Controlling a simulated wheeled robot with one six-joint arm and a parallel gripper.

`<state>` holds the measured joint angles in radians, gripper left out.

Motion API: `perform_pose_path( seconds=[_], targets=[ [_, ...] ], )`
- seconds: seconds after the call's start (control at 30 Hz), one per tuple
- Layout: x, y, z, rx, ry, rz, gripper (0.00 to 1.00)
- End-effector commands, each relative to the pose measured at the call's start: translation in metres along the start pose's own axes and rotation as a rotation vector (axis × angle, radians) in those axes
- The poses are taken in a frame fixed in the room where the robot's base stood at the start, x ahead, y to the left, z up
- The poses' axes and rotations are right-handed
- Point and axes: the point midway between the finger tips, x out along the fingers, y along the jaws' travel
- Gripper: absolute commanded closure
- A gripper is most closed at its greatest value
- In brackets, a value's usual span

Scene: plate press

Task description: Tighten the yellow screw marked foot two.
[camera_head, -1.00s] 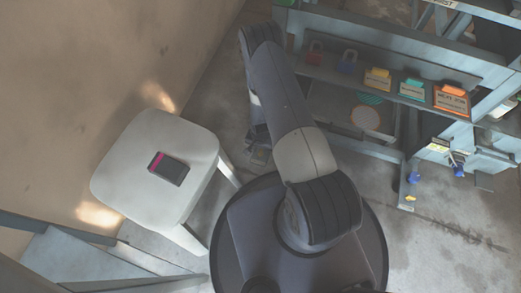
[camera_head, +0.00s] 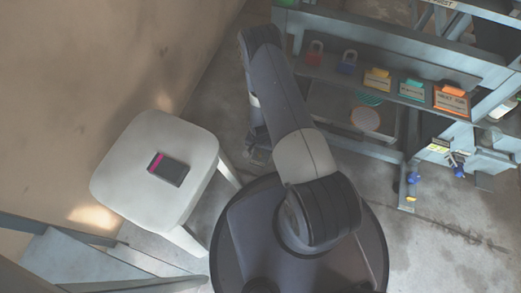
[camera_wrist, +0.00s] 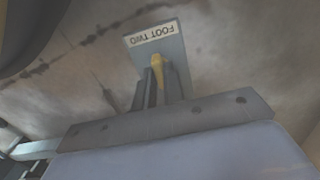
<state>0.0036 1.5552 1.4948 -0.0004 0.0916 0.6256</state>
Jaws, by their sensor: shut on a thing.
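The yellow screw (camera_wrist: 157,62) stands in the wrist view just below a grey plate with a white label reading FOOT TWO (camera_wrist: 152,36), which appears upside down. My gripper (camera_wrist: 159,74) has its two dark fingers on either side of the screw and is shut on it. Only the screw's top part shows; its lower part is hidden by the fingers. In the head view my arm folds down beside the stool, with my gripper (camera_head: 257,155) low near the floor. The screw is too small and covered to make out there.
A pale stool (camera_head: 125,180) with a dark, pink-edged device (camera_head: 169,170) stands at left. A grey rack (camera_head: 400,50) at upper right holds padlocks (camera_head: 347,62) and coloured tags (camera_head: 450,99). Bare floor (camera_head: 440,240) lies at lower right.

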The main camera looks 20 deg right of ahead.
Motion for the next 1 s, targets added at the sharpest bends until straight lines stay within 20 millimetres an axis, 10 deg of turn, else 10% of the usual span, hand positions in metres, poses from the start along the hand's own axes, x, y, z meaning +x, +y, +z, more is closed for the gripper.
perform_pose_path(
  seconds=[1.0],
  targets=[
    [0.0020, -0.0003, 0.0001, 0.678, 0.000, 0.000, 1.00]
  ],
)
